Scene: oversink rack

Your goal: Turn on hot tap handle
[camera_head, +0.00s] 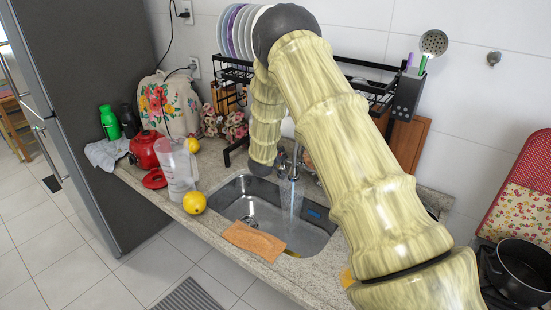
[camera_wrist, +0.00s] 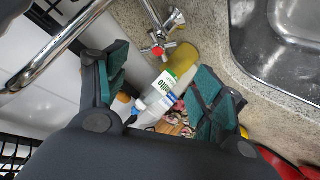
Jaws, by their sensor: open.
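A chrome tap (camera_head: 293,168) stands at the back edge of the sink, partly hidden by my arm. In the wrist view, a cross-shaped tap handle with a red mark (camera_wrist: 157,50) sits beside the tap's base. A second chrome handle (camera_wrist: 175,18) is just above it in the picture. The curved chrome spout (camera_wrist: 62,50) crosses the upper left. My gripper (camera_wrist: 165,92) is open, its two green-padded fingers spread left and right. The red-marked handle lies beyond the fingertips, apart from them. In the head view, my arm hides the fingers.
The black dish rack (camera_head: 360,64) with plates stands over the sink (camera_head: 325,240).

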